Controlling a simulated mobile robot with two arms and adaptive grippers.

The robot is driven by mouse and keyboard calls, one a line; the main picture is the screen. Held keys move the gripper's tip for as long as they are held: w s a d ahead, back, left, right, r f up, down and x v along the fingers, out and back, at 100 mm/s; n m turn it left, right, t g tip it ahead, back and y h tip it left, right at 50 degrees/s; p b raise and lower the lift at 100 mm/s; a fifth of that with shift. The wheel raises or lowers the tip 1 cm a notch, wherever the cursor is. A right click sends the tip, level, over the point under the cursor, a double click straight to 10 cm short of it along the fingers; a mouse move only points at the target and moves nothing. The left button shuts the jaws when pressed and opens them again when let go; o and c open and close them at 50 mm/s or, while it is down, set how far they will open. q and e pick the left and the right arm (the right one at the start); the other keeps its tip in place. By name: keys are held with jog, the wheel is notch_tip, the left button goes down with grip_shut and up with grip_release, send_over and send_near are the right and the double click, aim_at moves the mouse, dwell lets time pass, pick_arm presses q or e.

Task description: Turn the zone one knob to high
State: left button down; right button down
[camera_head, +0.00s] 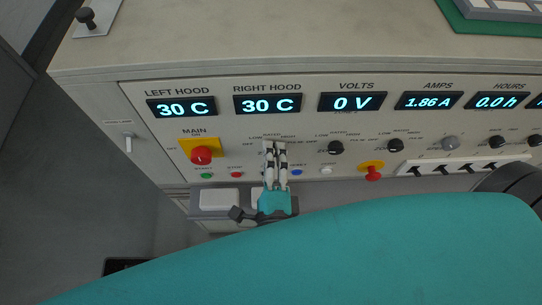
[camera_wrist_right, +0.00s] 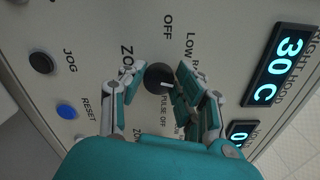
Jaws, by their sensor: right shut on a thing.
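The zone one knob (camera_wrist_right: 156,75) is a small black knob with a white mark, seen between my fingers in the right wrist view. Its mark points toward the right of that picture, but the fingers hide part of the label ring, so I cannot tell the exact setting. My right gripper (camera_wrist_right: 150,88) is shut on the knob, one finger on each side. In the head view my right gripper (camera_head: 275,148) reaches up to the panel below the RIGHT HOOD display and covers the knob. My left gripper is not in view.
The panel (camera_head: 225,130) has a red main switch (camera_head: 201,155) on yellow at left. More black knobs (camera_head: 335,148) stand to the right, beside a red emergency button (camera_head: 373,172). Below are small buttons, including a blue one (camera_head: 297,172). Displays read 30 C, 30 C, 0 V, 1.86 A.

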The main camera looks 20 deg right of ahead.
jog(key=m+b, duration=0.2)
jog(key=m, duration=0.3)
jog(key=shift+m, duration=0.3)
dwell(0.4)
jog(key=c, duration=0.9)
grip_release()
jog(key=shift+c, duration=0.2)
jog(key=v, duration=0.7)
jog(key=shift+s, duration=0.3)
